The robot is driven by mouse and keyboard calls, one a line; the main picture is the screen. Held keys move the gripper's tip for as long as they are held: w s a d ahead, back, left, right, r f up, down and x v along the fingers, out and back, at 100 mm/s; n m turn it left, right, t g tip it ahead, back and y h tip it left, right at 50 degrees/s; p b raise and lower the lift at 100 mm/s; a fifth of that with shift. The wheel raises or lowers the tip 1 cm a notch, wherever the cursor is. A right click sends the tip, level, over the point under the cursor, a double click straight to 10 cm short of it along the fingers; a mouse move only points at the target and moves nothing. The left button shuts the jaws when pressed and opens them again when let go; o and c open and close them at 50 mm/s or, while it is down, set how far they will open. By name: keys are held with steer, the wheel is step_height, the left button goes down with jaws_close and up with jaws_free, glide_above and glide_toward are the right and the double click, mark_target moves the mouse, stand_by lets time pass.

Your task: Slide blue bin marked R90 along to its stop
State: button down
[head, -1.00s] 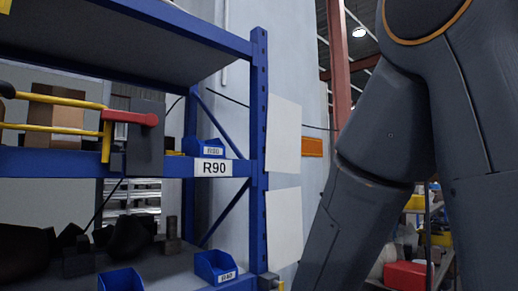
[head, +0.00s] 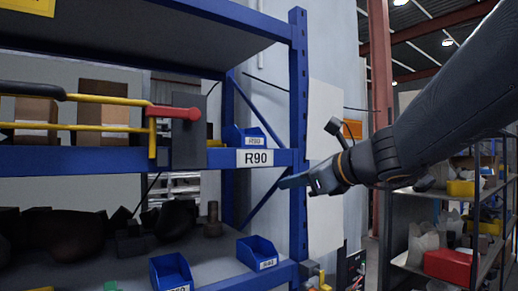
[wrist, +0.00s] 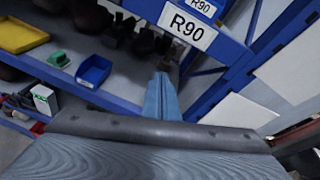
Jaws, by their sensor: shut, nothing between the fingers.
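The blue bin marked R90 (head: 245,137) sits upright on the middle shelf, near its right end, above and behind the white R90 shelf label (head: 255,158). The shelf edge hides its base. In the wrist view only a small part of the bin's R90 tag (wrist: 202,6) shows at the top, above the shelf label (wrist: 187,25). My gripper (head: 283,183) is shut and empty. It points left in front of the blue upright, below the middle shelf's edge and apart from the bin. Its closed fingers (wrist: 162,97) also show in the wrist view.
A blue upright (head: 299,120) stands right of the bin. A grey plate (head: 187,132) with a red handle (head: 172,112) and yellow bars stands left of it. Two blue bins (head: 258,252) (head: 172,271) sit on the lower shelf. A side rack (head: 450,215) stands right.

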step_height(320, 180, up, 12)
steer(key=f+m+t+y, duration=0.1)
steer(key=m+t, duration=0.2)
steer(key=m, duration=0.1)
steer(key=b, duration=0.1)
glide_toward(252, 137)
steer(key=x, duration=0.6)
steer(key=shift+w+a, duration=0.1)
steer(key=shift+w, duration=0.1)
